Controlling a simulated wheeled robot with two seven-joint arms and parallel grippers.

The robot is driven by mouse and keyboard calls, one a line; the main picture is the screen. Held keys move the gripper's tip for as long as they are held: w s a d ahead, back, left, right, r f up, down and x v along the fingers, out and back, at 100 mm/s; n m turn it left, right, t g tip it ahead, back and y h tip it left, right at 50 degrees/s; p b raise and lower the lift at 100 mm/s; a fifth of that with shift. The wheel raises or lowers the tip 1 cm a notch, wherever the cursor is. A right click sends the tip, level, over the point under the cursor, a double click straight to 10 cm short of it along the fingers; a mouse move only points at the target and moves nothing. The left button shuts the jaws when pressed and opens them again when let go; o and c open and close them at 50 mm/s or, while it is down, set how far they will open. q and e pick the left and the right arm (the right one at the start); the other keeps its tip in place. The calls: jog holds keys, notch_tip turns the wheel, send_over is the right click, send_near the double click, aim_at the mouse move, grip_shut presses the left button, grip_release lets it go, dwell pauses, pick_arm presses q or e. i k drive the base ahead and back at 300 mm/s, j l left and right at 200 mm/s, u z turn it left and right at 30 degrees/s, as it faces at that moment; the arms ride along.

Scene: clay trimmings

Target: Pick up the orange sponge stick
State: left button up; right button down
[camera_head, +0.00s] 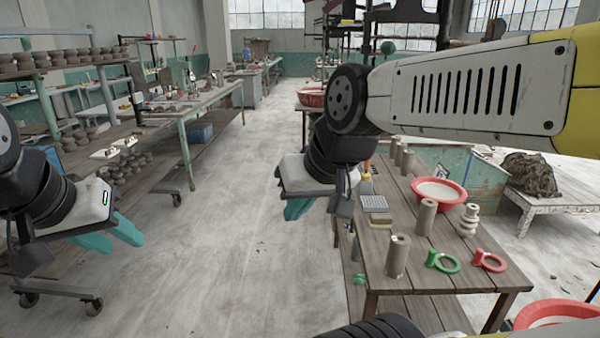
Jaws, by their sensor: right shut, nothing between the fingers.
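A small orange upright thing (367,166), which may be the orange sponge stick, shows at the far left part of the wooden table (440,262), just right of my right gripper's wrist. It is too small and partly hidden to be sure. My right gripper (298,209) hangs over the floor left of the table, its teal fingers together and empty, apart from the orange thing. My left gripper (112,238) is at the left, its teal fingers spread and empty, in front of the left workbench.
The floor between the benches is clear.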

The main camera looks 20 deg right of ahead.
aim_at(366, 176)
jog(key=i+j+u, duration=0.15)
jog(key=i, duration=0.3)
jog(key=i+j+u, duration=0.2)
jog(key=i, duration=0.25)
jog(key=i+z, duration=0.75)
jog(key=i+j+z, duration=0.15)
jog(key=i+z, duration=0.2)
jog(key=i+l+z, duration=0.2)
jog(key=z, duration=0.2)
jog(key=i+z, duration=0.65)
jog(key=z, duration=0.2)
jog(key=i+z, duration=0.3)
jog(key=z, duration=0.15)
